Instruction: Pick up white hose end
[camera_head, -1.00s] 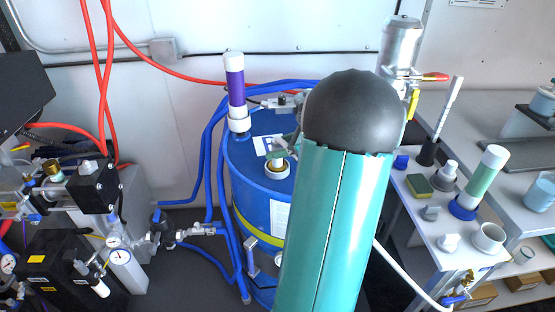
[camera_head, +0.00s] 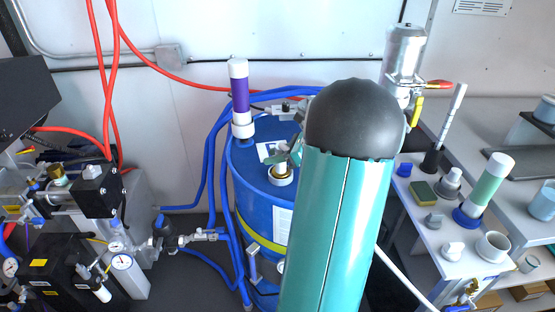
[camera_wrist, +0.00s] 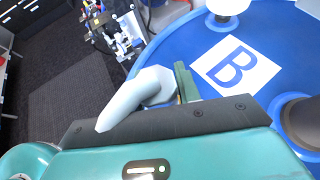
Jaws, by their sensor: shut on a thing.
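The white hose end (camera_wrist: 135,98) shows in the wrist view as a bent white piece with a collar, over the near edge of the blue drum. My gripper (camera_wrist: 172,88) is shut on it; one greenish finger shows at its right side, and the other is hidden. In the head view, my gripper (camera_head: 296,150) is partly visible above the blue drum (camera_head: 255,205), mostly behind my arm. The white hose (camera_head: 404,278) runs down to the right from behind my arm. The drum's top carries a white label with a blue B (camera_wrist: 237,65).
A purple and white cylinder (camera_head: 240,92) stands on the drum's rim, and a brass-topped port (camera_head: 281,174) is near my gripper. Blue hoses (camera_head: 208,160) pass along the drum's left. A small table (camera_head: 432,220) with bottles and cups is at right.

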